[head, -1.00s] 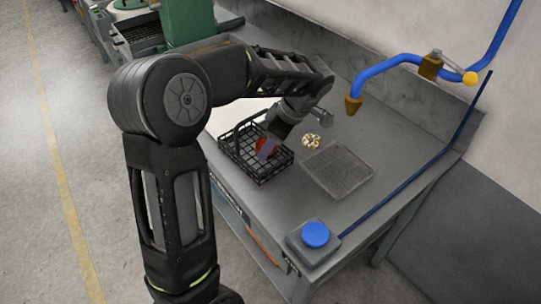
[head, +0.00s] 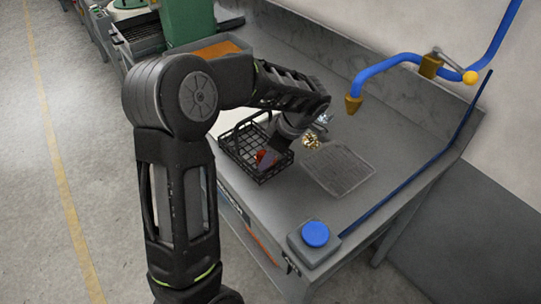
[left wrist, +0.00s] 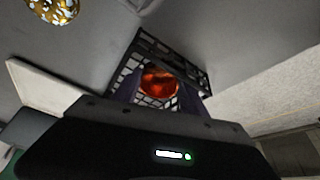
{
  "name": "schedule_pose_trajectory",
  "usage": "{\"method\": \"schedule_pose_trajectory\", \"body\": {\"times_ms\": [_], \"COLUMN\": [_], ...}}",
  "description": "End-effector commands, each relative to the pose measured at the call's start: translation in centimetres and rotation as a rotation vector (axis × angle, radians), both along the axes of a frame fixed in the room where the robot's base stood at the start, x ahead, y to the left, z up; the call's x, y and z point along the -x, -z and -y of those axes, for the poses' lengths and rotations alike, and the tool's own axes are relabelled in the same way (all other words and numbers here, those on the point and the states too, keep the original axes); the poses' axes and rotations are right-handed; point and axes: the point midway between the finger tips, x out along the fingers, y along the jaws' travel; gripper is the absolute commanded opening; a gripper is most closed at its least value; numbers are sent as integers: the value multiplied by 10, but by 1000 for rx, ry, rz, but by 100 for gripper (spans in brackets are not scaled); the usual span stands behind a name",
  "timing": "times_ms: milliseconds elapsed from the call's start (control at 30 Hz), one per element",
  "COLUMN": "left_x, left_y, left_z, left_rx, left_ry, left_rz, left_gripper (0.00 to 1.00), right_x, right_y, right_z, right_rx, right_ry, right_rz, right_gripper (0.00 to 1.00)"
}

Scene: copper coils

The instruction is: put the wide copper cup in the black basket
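The copper cup (head: 265,158), reddish and shiny, is inside the outline of the black wire basket (head: 262,179), near its front right side. In the left wrist view the cup (left wrist: 159,83) sits between my two fingers, with the basket's mesh (left wrist: 196,77) around and behind it. My left gripper (head: 269,155) reaches down into the basket from above and appears shut on the cup. Whether the cup touches the basket floor is hidden. My right gripper is not in view.
A gold-and-white speckled object (head: 311,141) lies on the grey bench right of the basket, near a flat wire rack (head: 340,170). A blue button box (head: 315,235) is at the front corner. A blue pipe (head: 390,63) overhangs the back. The basket's handle rises at its left.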

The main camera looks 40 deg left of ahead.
Motion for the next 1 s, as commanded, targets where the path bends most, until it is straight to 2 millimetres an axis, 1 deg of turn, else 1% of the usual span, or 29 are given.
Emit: {"method": "schedule_pose_trajectory", "body": {"times_ms": [33, 100, 367, 467, 533, 667, 967, 1000], "left_x": [0, 0, 1, 0, -1, -3, -7, -7], "left_y": [0, 0, 0, -5, -8, -26, -84, -92], "left_z": [0, 0, 0, 0, 2, 9, 34, 37], "left_rx": [1, 1, 1, 0, 0, 0, 1, 1], "left_ry": [0, 0, -1, -1, 0, 2, 2, 2], "left_rz": [-1, -1, -2, -2, 1, 5, 5, 4], "left_gripper": [55, 59, 59, 59, 59, 59, 59, 59], "right_x": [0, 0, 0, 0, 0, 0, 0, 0], "right_y": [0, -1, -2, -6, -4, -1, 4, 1], "right_z": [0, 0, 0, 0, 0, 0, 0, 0], "right_rx": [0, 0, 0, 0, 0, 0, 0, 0], "right_ry": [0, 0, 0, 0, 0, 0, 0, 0], "right_rz": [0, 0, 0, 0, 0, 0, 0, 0], "right_gripper": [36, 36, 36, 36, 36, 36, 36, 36]}}
